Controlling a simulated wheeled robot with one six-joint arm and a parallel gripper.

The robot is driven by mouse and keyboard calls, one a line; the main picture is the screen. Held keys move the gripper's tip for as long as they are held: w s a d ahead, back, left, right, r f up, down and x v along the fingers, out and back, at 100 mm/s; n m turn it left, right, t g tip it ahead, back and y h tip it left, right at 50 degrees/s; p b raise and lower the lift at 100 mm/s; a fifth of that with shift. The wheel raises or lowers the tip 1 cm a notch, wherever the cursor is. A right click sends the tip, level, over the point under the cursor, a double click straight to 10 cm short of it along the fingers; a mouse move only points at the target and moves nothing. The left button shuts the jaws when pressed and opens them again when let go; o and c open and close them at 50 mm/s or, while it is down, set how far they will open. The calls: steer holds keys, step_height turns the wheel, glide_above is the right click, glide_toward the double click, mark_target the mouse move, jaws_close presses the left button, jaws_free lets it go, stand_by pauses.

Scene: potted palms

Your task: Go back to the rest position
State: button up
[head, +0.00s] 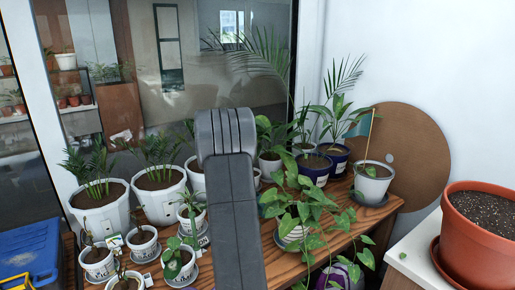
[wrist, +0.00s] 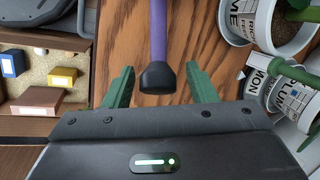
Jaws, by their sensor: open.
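In the wrist view my gripper (wrist: 160,72) is open, with two green fingers spread apart. A purple rod with a dark end (wrist: 157,78) reaches down from the top edge and its end shows between the fingers. They do not close on it, and I cannot tell how far below them it is. In the head view my dark grey arm (head: 233,200) stands in front of the wooden table (head: 384,218); my gripper is hidden there.
Several potted plants crowd the table, including white palm pots (head: 102,215) and a flagged pot (head: 371,186). Labelled pots (wrist: 268,22) lie close right of my gripper. A terracotta pot (head: 480,245) stands right. A compartment with coloured blocks (wrist: 62,76) is left.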

steer(key=shift+a+f, duration=0.15)
steer(key=shift+f, duration=0.35)
